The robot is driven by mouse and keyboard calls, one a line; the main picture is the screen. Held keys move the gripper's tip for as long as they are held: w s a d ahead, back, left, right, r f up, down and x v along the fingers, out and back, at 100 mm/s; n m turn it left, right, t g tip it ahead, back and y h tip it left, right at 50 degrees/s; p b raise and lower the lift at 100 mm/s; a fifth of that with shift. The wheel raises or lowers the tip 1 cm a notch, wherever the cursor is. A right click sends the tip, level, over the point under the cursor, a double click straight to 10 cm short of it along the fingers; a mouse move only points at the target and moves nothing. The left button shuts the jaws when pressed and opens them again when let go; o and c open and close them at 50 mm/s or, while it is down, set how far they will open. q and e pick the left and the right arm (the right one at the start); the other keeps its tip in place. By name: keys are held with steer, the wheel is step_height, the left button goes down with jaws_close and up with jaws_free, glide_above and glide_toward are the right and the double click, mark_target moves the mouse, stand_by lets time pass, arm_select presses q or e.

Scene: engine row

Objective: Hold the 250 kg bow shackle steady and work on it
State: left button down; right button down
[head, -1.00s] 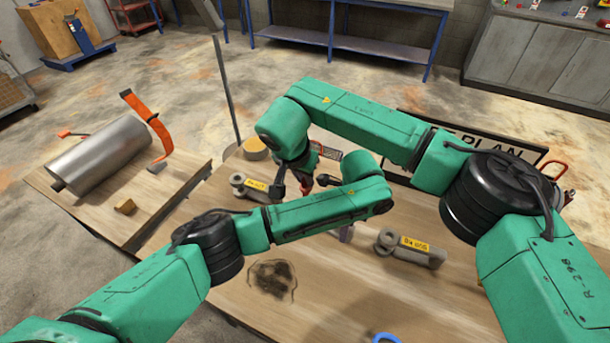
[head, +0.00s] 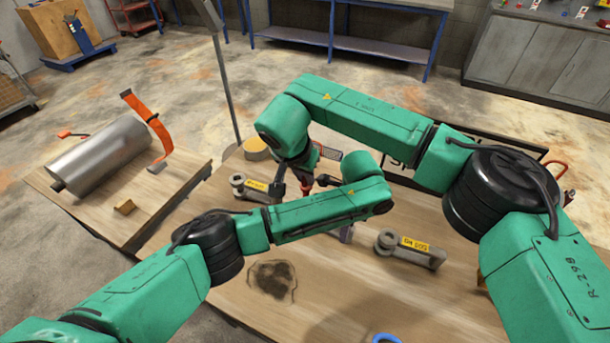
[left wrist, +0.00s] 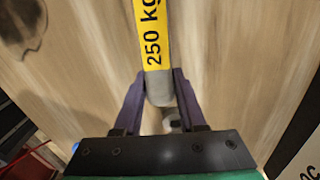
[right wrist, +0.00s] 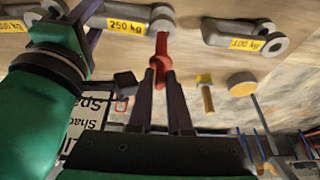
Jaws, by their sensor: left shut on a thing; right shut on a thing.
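The 250 kg bow shackle (left wrist: 155,45) is a grey piece with a yellow label, lying on the wooden table. In the left wrist view, my left gripper (left wrist: 160,84) is shut on its grey end. In the head view my left arm hides most of it. In the right wrist view the shackle (right wrist: 132,20) shows with its ringed end beside a red piece (right wrist: 160,60). My right gripper (right wrist: 160,76) is shut on that red piece, whose far end reaches the shackle's ringed end. Whether they touch is unclear.
Similar labelled shackles lie on the left (head: 258,188) and on the right (head: 410,248), the right one marked 500 kg. A dark stain (head: 272,281) and a blue ring (head: 386,338) are nearer. A side table (head: 88,216) bears a metal cylinder (head: 98,155).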

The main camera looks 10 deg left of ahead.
arm_select(q)
steer(key=shift+f, duration=0.15)
stand_by(1.0)
stand_by(2.2)
stand_by(0.4)
steer(key=shift+c, duration=2)
jaws_free()
